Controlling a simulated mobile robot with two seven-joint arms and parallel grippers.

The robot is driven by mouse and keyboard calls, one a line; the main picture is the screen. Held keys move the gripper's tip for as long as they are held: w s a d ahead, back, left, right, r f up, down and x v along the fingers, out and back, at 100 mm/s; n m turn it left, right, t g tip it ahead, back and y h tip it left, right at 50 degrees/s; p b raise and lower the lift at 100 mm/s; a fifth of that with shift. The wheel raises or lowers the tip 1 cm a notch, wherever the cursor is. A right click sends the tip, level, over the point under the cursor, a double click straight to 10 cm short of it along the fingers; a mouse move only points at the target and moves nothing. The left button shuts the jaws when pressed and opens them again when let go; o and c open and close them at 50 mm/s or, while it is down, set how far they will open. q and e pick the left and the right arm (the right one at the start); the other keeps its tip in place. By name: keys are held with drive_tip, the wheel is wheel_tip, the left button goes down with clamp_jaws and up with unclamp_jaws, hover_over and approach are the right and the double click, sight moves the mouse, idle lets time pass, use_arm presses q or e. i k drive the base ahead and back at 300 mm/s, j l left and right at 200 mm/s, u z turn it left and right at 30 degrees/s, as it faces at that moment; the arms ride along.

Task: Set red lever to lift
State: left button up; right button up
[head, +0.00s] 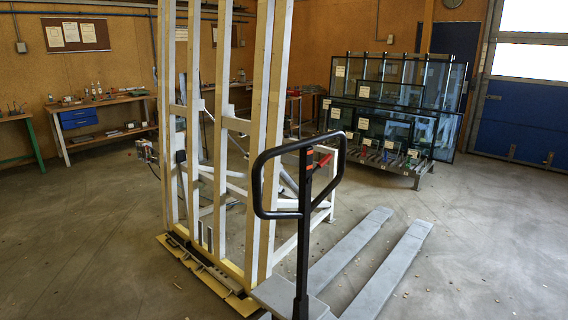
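The red lever (325,160) is a small red piece near the top of a black loop handle (263,184), close to its right side. The handle stands upright on a dark post (303,240) of a grey pallet truck. Its setting is too small to tell. The truck's two grey forks (385,270) point away to the right on the floor. Neither of my grippers shows in this view, and nothing touches the lever or the handle.
A tall white and wooden glass frame (222,125) stands just left of and behind the handle. A rack of glass panes (395,105) stands at the back right. A workbench (105,100) is at the back left. The floor at right and front left is open.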

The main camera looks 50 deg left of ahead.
sight(325, 159)
drive_tip(key=j+u, duration=0.2)
drive_tip(key=u, duration=1)
